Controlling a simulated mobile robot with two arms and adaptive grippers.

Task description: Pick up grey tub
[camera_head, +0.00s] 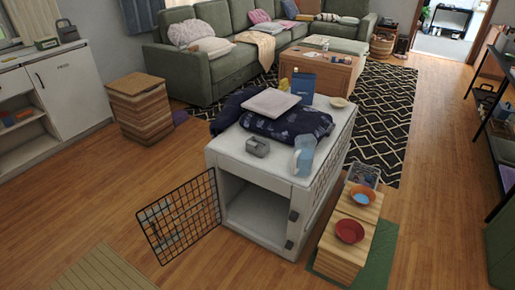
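A small grey tub-like container (257,147) sits on the front left of the top of a white pet crate (228,151). It looks open at the top; what is inside is too small to tell. A dark patterned cushion or folded cloth (290,125) lies just behind it, and a pale blue jug (304,156) stands to its right, apart from it. Neither of my grippers is in view.
The crate's wire door (180,215) is swung open to the left. The wood floor (90,190) at left is clear.

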